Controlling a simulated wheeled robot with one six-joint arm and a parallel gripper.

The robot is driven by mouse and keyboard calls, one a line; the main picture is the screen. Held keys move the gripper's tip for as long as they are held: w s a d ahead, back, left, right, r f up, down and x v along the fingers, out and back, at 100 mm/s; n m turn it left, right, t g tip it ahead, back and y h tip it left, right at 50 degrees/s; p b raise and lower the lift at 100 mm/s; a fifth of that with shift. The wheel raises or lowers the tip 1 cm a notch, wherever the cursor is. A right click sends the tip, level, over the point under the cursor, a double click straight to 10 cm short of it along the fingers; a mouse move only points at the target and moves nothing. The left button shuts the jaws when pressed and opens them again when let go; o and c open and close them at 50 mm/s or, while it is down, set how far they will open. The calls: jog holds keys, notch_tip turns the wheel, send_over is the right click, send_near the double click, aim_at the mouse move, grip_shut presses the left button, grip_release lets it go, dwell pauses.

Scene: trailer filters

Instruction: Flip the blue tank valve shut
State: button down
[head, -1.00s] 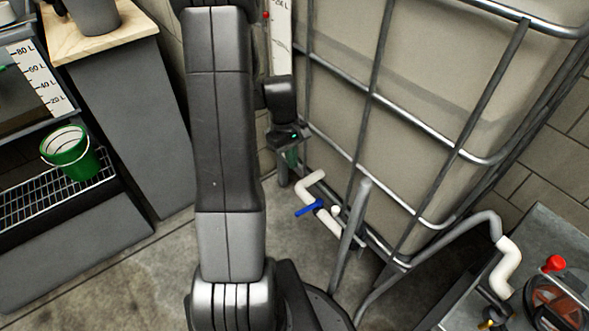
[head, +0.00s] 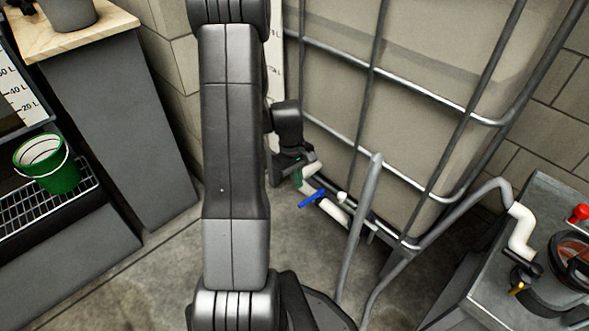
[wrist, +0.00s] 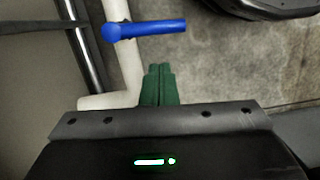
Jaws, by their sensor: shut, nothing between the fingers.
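The blue tank valve handle (head: 312,197) sits on a white pipe (head: 333,211) low at the front of the caged tank in the head view. In the wrist view the blue handle (wrist: 150,29) points right, crosswise to the white pipe (wrist: 122,62). My gripper (wrist: 159,68) shows green fingers pressed together with nothing between them. The fingertips are just short of the handle in the wrist view, beside the pipe, and appear apart from the handle. In the head view my gripper (head: 297,179) is just up and left of the handle, partly hidden by its own body.
The tank (head: 420,110) stands in a metal cage with bars near the valve. A grey post (head: 358,225) rises right of the valve. A green bucket (head: 47,163) stands on a grated shelf at left. Bare concrete floor lies below the valve.

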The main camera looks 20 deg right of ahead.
aim_at(307, 200)
jog(key=s, duration=0.1)
jog(key=f, duration=0.1)
jog(key=s+d, duration=0.1)
jog(key=shift+s+f+b, duration=0.25)
jog(key=shift+s+b, duration=0.1)
jog(key=shift+b, duration=0.05)
jog(key=shift+s+f+n, duration=0.2)
jog(key=shift+s+n, duration=0.5)
jog(key=shift+s+f, duration=0.1)
